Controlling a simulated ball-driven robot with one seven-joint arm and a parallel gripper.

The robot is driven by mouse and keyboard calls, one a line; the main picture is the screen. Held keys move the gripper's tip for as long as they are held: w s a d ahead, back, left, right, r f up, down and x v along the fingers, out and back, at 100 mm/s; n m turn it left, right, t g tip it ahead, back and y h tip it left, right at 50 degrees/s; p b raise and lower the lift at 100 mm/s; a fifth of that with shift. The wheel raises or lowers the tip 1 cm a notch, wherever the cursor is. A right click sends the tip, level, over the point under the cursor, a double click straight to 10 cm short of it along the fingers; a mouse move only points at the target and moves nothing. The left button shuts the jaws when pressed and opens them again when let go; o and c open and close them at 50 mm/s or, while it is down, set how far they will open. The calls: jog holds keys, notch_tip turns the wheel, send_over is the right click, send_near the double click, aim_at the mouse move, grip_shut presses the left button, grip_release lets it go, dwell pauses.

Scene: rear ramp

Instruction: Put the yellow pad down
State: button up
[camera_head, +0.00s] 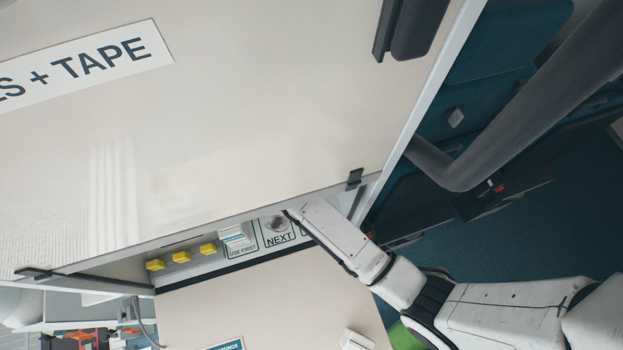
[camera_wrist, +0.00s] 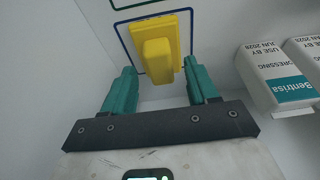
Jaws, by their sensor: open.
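In the wrist view a yellow pad (camera_wrist: 155,48) with a raised block on its front lies against a white surface, within a dark blue outline. My gripper (camera_wrist: 157,78) has its two teal fingers spread, one on each side of the pad's near end, with gaps showing between fingers and pad. In the head view my white arm reaches in under the large beige panel; the gripper's fingers and this pad cannot be made out there.
White dressing boxes (camera_wrist: 276,75) stand close right of my gripper. In the head view several yellow pieces (camera_head: 181,257) and a white box (camera_head: 237,239) marked near "USE FIRST" sit in a row under the beige panel (camera_head: 240,110), which hangs low over my arm.

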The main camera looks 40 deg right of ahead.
jog(key=s+a, duration=0.1)
jog(key=s, duration=0.2)
jog(key=s+a+b, duration=0.1)
jog(key=s, duration=0.3)
jog(key=s+a, duration=0.1)
jog(key=s, duration=0.2)
jog(key=shift+s+a+f, duration=0.1)
jog(key=shift+s+a, duration=0.1)
jog(key=shift+s, duration=0.1)
